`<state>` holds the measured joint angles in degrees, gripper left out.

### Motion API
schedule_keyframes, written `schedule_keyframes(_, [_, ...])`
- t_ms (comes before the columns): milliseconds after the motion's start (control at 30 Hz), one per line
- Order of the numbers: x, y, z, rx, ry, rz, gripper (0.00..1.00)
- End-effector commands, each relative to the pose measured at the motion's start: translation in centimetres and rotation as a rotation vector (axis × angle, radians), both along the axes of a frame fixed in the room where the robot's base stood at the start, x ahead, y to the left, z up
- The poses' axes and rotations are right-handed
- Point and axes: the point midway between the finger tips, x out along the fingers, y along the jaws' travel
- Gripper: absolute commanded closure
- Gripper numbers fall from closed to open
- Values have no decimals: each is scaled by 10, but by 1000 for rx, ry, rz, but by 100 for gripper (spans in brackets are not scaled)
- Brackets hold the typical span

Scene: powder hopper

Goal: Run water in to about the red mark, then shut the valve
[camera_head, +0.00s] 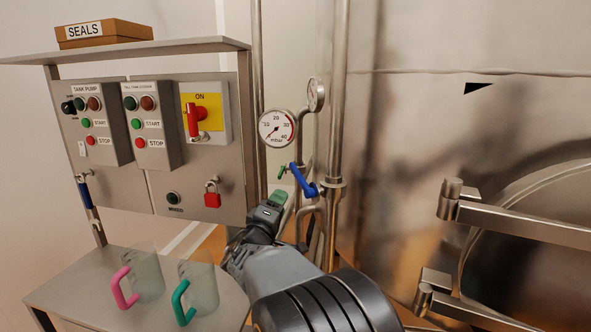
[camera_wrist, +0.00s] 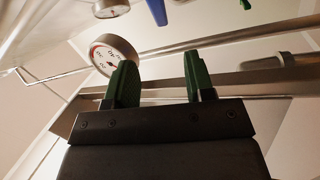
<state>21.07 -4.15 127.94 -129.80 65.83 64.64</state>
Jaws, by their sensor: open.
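A blue lever handle (camera_head: 304,181) sits on the vertical pipework at the middle, angled down to the right; a blue piece also shows in the wrist view (camera_wrist: 156,11). Two clear jugs stand on the bench, one with a pink handle (camera_head: 123,289) and one with a green handle (camera_head: 184,293).
A round mbar gauge (camera_head: 277,129) and a second gauge (camera_head: 316,94) are above the valves. A control panel (camera_head: 222,147) with buttons and a red switch stands left. The steel vessel (camera_head: 420,130) with hinge arms fills the right. The bench (camera_head: 62,290) holds the jugs.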

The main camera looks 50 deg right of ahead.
Motion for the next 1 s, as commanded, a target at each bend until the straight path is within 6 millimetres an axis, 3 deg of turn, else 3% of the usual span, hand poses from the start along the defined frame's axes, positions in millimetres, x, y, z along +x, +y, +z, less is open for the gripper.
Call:
schedule_keyframes(600, [40,-94,32,-6,1,3,51])
schedule_keyframes(1000, [50,-119,36,-6,1,4,51])
